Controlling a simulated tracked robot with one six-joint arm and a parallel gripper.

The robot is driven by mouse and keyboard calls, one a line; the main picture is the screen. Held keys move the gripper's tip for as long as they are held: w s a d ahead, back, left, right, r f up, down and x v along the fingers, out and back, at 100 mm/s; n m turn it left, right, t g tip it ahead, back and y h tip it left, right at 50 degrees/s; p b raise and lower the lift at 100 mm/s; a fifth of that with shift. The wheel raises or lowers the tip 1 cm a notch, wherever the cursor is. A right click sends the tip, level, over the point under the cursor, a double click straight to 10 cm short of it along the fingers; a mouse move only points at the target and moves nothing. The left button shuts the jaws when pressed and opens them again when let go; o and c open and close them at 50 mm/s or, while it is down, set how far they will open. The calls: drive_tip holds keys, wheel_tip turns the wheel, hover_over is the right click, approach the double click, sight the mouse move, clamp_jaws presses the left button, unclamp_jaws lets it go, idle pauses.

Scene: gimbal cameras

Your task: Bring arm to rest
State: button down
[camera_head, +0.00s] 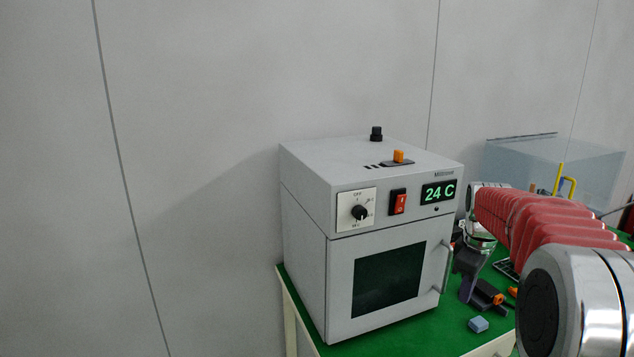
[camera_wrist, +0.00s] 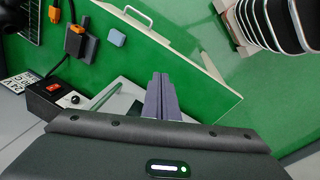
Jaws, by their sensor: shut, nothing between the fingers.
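My arm, in a red ribbed sleeve, reaches in from the right edge of the head view. My gripper (camera_head: 466,292) points down just right of the oven's door handle (camera_head: 447,267). In the wrist view my gripper (camera_wrist: 161,80) shows its two grey-purple fingers pressed together, with nothing between them. Whether the fingers touch anything is hard to tell; they appear apart from the oven (camera_head: 315,255). The oven is a grey box with a dark window, its door closed, and a display (camera_head: 439,192) reading 24 C.
The oven stands on a green table (camera_head: 400,340). A small blue block (camera_head: 478,324) and dark parts with orange pieces (camera_head: 490,294) lie right of it; the block also shows in the wrist view (camera_wrist: 117,37). A translucent box (camera_head: 540,160) stands behind. Open green surface shows in the wrist view.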

drive_tip(key=s+a+m+t, duration=0.1)
drive_tip(key=s+a+m, duration=0.2)
drive_tip(key=s+a, duration=0.3)
drive_tip(key=s+a+r+m+t, duration=0.1)
drive_tip(key=s+a+m, duration=0.2)
drive_tip(key=s+a, duration=0.4)
drive_tip(key=s+a+r+m+t+y, duration=0.1)
drive_tip(key=s+a, duration=0.5)
drive_tip(key=s, duration=1.1)
drive_tip(key=shift+s+a+r+m+t, duration=0.2)
drive_tip(key=shift+s+m+t, duration=0.1)
drive_tip(key=shift+m, duration=0.6)
